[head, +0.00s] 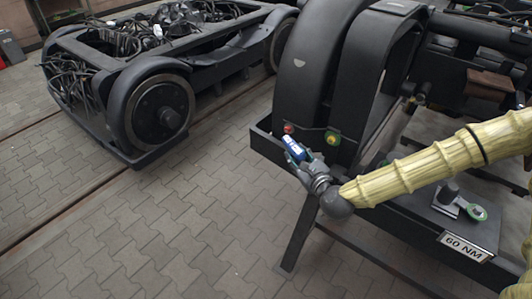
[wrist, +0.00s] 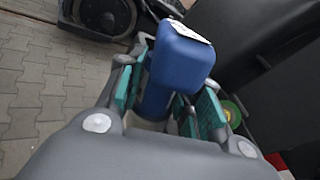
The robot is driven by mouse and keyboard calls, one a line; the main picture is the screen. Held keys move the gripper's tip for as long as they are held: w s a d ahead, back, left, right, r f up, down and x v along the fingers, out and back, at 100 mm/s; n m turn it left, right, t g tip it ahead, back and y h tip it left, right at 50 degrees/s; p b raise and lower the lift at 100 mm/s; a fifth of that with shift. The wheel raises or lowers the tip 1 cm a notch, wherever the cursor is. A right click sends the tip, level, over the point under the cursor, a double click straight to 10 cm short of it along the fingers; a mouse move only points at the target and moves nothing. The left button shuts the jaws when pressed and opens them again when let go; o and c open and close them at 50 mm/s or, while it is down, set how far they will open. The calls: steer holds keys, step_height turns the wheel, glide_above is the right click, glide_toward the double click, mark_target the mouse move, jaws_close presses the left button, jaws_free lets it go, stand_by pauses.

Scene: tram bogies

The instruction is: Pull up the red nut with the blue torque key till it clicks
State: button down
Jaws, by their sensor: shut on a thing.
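The blue torque key (head: 293,145) is in my gripper (head: 298,157), at the left end of the dark bogie frame. In the wrist view its blue body (wrist: 180,62), with a white label on top, stands between the teal finger pads of my gripper (wrist: 168,95), which is shut on it. The red nut (head: 288,128) shows just above the key in the head view, near the black wheel arch. A small gap shows between them in the picture; the key's working end is hidden, and contact cannot be told.
A yellow nut (head: 332,138) with green around it sits right of the red nut. A grey tool (head: 449,196) and a green ring (head: 477,212) lie on the dark shelf behind a "60 NM" sign (head: 465,247). Another bogie (head: 160,90) stands left; paving between is clear.

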steer(key=w+a+f+n+g+y+b, duration=0.1)
steer(key=w+a+n+g+b, duration=0.2)
steer(key=n, duration=0.7)
steer(key=w+a+f+n+g+y+b, duration=0.2)
steer(key=w+a+n+g+b, duration=0.2)
steer(key=a+n, duration=0.3)
steer(key=shift+n+g+y+b, duration=0.3)
steer(key=shift+n+b, duration=0.55)
steer(key=shift+n, duration=0.85)
steer(key=shift+s+d+r+p, duration=0.15)
steer(key=shift+d+r+p, duration=0.05)
steer(key=shift+p, duration=0.35)
steer(key=w+d+p, duration=0.1)
steer(key=w+d, duration=0.2)
steer(key=w, duration=0.2)
steer(key=shift+w+d, duration=0.2)
steer(key=shift+d, duration=0.2)
steer(key=shift+f, duration=0.2)
steer(key=shift+t+y+b, duration=0.5)
steer(key=shift+y+b, duration=0.1)
steer(key=shift+b, duration=0.85)
